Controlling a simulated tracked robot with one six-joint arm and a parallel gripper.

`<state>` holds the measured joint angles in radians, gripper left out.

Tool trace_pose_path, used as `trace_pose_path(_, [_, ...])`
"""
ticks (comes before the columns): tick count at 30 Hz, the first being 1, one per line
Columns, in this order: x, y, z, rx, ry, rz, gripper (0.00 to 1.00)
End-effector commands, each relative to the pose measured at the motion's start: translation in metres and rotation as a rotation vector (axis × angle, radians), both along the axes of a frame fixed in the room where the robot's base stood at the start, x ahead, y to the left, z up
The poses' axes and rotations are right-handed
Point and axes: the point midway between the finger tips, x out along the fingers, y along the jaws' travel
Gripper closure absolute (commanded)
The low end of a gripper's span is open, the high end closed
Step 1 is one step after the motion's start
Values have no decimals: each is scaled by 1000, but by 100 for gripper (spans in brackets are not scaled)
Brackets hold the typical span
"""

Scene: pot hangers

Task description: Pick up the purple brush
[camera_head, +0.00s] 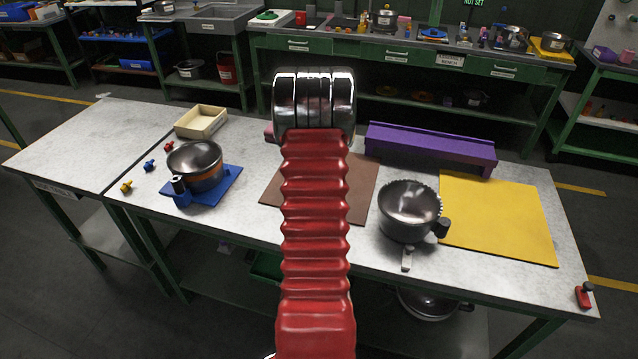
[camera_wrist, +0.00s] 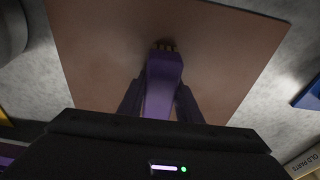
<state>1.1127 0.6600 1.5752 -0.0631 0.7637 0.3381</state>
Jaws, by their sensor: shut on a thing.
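The purple brush (camera_wrist: 163,72) is in the wrist view, a purple body with short brown bristles at its far end. My gripper (camera_wrist: 158,100) is shut on it, with one dark finger on each side. The brush is over the brown mat (camera_wrist: 90,45); I cannot tell whether the bristles touch the mat. In the head view, my red arm hides the gripper and the brush. The brown mat (camera_head: 362,190) shows there on both sides of the arm.
A purple rack (camera_head: 430,148) stands behind the mat. A metal pot (camera_head: 410,205) is right of it, by a yellow mat (camera_head: 497,218). Left are another pot (camera_head: 196,163) on a blue base (camera_head: 222,185), a cream bin (camera_head: 200,121) and small coloured pieces.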

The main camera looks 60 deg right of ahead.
Motion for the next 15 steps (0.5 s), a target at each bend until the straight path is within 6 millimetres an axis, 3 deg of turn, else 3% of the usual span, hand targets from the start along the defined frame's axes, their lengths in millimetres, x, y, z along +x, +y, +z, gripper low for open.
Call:
trace_pose_path(5, [0, 0, 0, 0, 0, 0, 93])
trace_pose_path(15, [0, 0, 5, -2, 0, 0, 93])
